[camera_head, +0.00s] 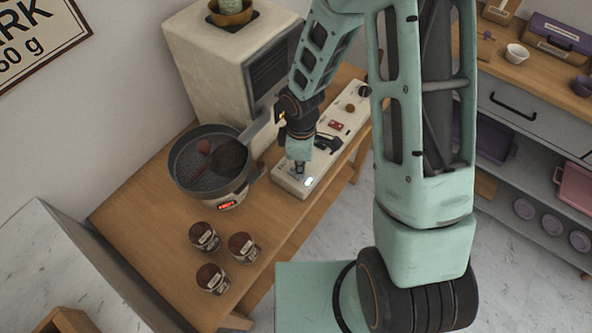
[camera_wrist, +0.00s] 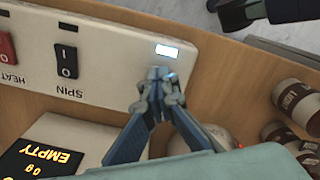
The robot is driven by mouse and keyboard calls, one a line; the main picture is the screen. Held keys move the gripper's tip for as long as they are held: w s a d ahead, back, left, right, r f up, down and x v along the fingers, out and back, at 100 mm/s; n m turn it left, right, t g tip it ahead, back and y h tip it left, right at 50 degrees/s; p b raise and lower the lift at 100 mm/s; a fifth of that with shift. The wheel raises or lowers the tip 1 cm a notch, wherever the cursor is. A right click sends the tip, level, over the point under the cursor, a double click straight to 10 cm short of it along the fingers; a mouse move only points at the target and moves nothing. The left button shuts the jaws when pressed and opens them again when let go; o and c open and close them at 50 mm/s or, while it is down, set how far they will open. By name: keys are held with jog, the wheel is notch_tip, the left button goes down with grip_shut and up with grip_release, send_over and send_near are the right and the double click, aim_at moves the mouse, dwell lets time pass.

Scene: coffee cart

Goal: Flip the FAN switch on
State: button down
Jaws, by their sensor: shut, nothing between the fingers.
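The long cream control panel (camera_head: 287,182) lies along the wooden cart top; it also fills the upper left of the wrist view (camera_wrist: 115,40). A red switch labelled HEAT (camera_wrist: 6,50) and a black switch labelled SPIN (camera_wrist: 67,61) show there. A small lit bluish-white rectangle (camera_wrist: 167,50) is near the panel's end; it also glows in the head view (camera_head: 309,182). No FAN label is readable, and I cannot make out the FAN switch. My gripper (camera_head: 299,169) is shut and empty, its tips (camera_wrist: 160,82) low over the panel beside the lit rectangle. Contact is unclear.
A round dark pan-like device (camera_head: 188,190) with a red display stands left of the panel. A cream machine (camera_head: 225,65) stands behind. Several brown jars, one here (camera_head: 212,279), stand on the front of the cart. A dark display reading EMPTY (camera_wrist: 40,160) is beside the panel.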

jog(key=shift+r+p, duration=2.8)
jog(key=shift+r, duration=0.65)
